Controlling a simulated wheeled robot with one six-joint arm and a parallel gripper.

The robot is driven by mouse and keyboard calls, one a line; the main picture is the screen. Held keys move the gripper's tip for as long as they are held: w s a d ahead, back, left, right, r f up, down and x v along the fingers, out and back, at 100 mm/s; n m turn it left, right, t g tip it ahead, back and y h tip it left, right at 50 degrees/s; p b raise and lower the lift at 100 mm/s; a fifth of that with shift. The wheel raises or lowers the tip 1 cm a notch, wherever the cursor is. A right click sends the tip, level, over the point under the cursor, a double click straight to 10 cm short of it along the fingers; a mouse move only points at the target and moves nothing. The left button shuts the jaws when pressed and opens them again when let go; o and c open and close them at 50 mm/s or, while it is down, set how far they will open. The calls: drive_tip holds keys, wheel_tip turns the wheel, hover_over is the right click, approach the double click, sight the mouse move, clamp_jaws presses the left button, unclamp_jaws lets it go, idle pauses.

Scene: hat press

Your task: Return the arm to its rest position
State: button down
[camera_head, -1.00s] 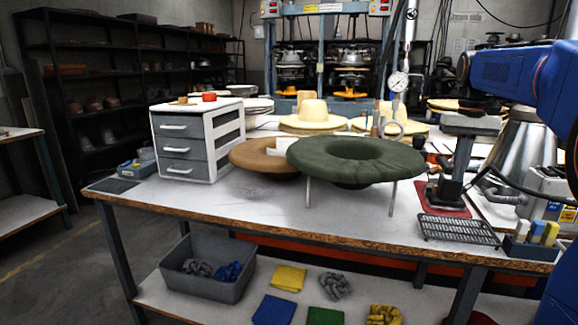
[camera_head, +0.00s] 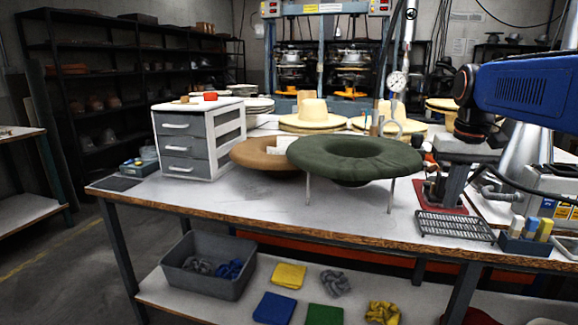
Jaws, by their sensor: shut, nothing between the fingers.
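My blue arm (camera_head: 530,90) reaches in from the right edge, with a dark wrist (camera_head: 466,86) at its left end. I cannot tell how far apart gripper and stand are. No hat is in the gripper.
A green round cushion (camera_head: 355,158) on thin legs and a brown hat (camera_head: 262,153) are on the bench (camera_head: 250,205), left of my arm. A drawer unit (camera_head: 198,138) stands further left. A wire rack (camera_head: 455,226) and a small caddy (camera_head: 525,243) lie below my arm.

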drive_tip(key=s+a+f+n+t, duration=0.1)
drive_tip(key=s+a+f, duration=0.3)
drive_tip(key=s+f, duration=0.5)
drive_tip(key=s+a+f+n+t, duration=0.1)
drive_tip(key=s+a+f+t, duration=0.1)
drive_tip(key=s+a+f, duration=0.3)
drive_tip(key=s+f, duration=0.4)
drive_tip(key=s, duration=0.3)
drive_tip(key=shift+s+f, duration=0.25)
drive_tip(key=shift+f, duration=0.05)
